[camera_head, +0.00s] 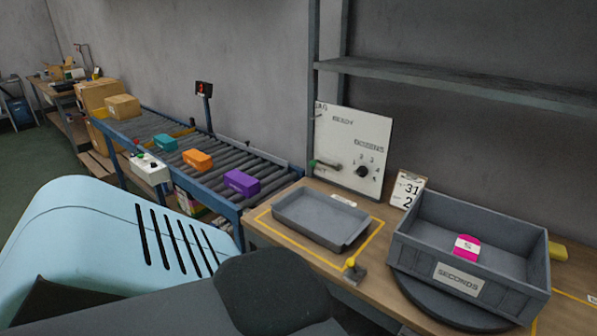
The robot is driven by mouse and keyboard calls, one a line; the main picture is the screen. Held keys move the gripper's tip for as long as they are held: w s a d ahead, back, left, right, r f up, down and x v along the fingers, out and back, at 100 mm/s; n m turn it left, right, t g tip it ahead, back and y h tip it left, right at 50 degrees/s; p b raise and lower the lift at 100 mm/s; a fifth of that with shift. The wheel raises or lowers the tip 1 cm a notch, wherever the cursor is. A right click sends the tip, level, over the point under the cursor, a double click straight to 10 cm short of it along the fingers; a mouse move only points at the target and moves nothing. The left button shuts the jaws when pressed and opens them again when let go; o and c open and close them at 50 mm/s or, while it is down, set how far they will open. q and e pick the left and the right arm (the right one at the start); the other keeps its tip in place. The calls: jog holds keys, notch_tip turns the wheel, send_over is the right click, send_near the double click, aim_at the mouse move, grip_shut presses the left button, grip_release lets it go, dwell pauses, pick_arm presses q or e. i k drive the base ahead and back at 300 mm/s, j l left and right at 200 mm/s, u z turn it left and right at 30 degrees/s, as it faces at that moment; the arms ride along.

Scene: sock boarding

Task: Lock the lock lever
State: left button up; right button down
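A small lever with a yellow knob (350,263) stands at the front edge of the wooden table, by the near corner of a grey tray. A second lever with a green end (312,163) sits at the lower left of the upright white panel (340,130). I cannot tell for sure which of the two is the lock lever, nor whether either is locked. The panel also has a black dial (361,171) with numbers around it. Neither of my grippers shows. Dark parts, probably my arm, fill the bottom of the view.
The shallow grey tray (290,212) lies inside yellow tape lines. A grey bin (415,262) marked SECONDS stands on a round dark base (425,300), holding a pink item (467,244). A roller conveyor (215,146) carries coloured boxes. A shelf (450,80) overhangs the table.

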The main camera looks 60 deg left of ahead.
aim_at(351, 263)
jog(key=u, duration=1.45)
